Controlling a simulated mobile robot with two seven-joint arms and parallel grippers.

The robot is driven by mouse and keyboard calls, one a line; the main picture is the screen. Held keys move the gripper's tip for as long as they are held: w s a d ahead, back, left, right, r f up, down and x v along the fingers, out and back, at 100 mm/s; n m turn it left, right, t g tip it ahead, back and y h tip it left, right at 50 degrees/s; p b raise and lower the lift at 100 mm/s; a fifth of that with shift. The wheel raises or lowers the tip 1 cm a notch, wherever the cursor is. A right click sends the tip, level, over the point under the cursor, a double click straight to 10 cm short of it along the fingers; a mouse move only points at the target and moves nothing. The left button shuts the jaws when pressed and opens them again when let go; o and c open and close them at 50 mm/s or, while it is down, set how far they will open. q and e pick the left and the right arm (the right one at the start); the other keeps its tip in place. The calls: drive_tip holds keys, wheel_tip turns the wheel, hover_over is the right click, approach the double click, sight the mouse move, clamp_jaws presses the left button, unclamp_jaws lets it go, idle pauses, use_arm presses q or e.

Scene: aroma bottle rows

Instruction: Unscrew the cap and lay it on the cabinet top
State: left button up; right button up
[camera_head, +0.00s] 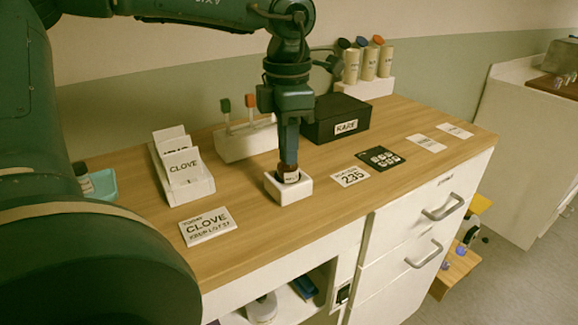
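A small bottle (291,177) with a pale label stands upright in a white square holder (289,193) near the front edge of the wooden cabinet top (330,215). My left gripper (288,162) points straight down over it, with its fingertips at the dark brown top of the bottle. The fingers hide most of the cap, and I see them nearly edge-on, so I cannot tell whether they are closed on it. My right gripper is not in view.
A black RARE box (336,118), testers' white block (246,142) and capped tubes (369,63) stand behind. A 235 card (350,177) and dark pad (381,158) lie right. Some bare wood remains in front.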

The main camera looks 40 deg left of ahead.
use_arm(q)
drive_tip(key=c, duration=0.4)
drive_tip(key=n+b, duration=0.1)
drive_tip(key=n, duration=0.1)
drive_tip(key=shift+f+n, duration=0.1)
drive_tip(key=shift+n, duration=0.3)
drive_tip(key=n+b, duration=0.3)
drive_tip(key=n, duration=0.3)
drive_tip(key=n+b, duration=0.1)
drive_tip(key=n, duration=0.3)
drive_tip(key=shift+n, duration=0.3)
drive_tip(key=n, duration=0.4)
drive_tip(key=shift+b, duration=0.35)
drive_tip(key=shift+r, duration=0.25)
drive_tip(key=shift+r, duration=0.1)
